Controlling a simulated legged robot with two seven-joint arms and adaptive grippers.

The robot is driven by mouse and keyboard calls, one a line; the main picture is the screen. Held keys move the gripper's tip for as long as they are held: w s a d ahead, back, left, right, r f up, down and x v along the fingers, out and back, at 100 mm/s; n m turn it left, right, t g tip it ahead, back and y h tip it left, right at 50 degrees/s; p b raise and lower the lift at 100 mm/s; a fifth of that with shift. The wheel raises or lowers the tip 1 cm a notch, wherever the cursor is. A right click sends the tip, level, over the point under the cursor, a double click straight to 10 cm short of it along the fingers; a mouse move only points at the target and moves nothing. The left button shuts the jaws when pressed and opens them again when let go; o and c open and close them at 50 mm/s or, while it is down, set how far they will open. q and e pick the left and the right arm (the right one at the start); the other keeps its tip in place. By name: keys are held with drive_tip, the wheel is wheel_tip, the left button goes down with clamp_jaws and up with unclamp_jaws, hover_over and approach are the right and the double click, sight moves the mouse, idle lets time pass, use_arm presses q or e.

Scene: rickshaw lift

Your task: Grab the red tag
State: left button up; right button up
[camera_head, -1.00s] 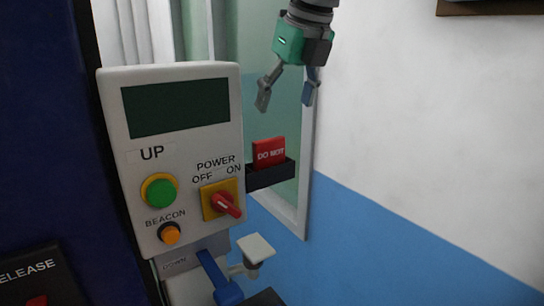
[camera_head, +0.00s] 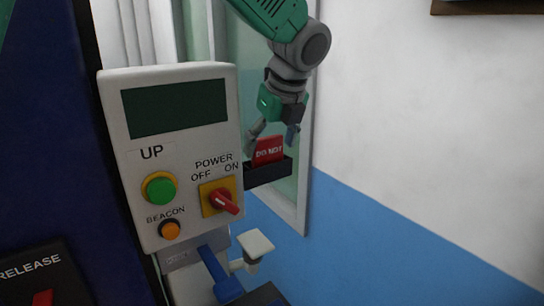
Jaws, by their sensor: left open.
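The red tag (camera_head: 268,152), with white lettering, stands upright in a dark holder (camera_head: 268,174) at the right side of the white control panel. My left gripper (camera_head: 273,135) comes down from above and is open, with its fingers spread to either side of the tag's upper part. The left finger is by the tag's left edge and the right finger by its right edge. I cannot tell whether either finger touches it. My right gripper is not in view.
The control panel (camera_head: 180,100) has a dark screen, a green UP button (camera_head: 160,190), a red power switch (camera_head: 222,202) and an orange beacon button (camera_head: 169,230). Below are a blue handle (camera_head: 218,275) and a white pad (camera_head: 255,243).

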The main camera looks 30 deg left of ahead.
use_arm(q)
drive_tip(key=shift+a, duration=0.15)
drive_tip(key=shift+c, duration=0.4)
drive_tip(key=shift+s+a, duration=0.1)
drive_tip(key=shift+a, duration=0.1)
drive_tip(key=c, duration=0.7)
drive_tip(key=shift+a+f, duration=0.1)
drive_tip(key=shift+a, duration=0.2)
drive_tip(key=shift+c, duration=0.7)
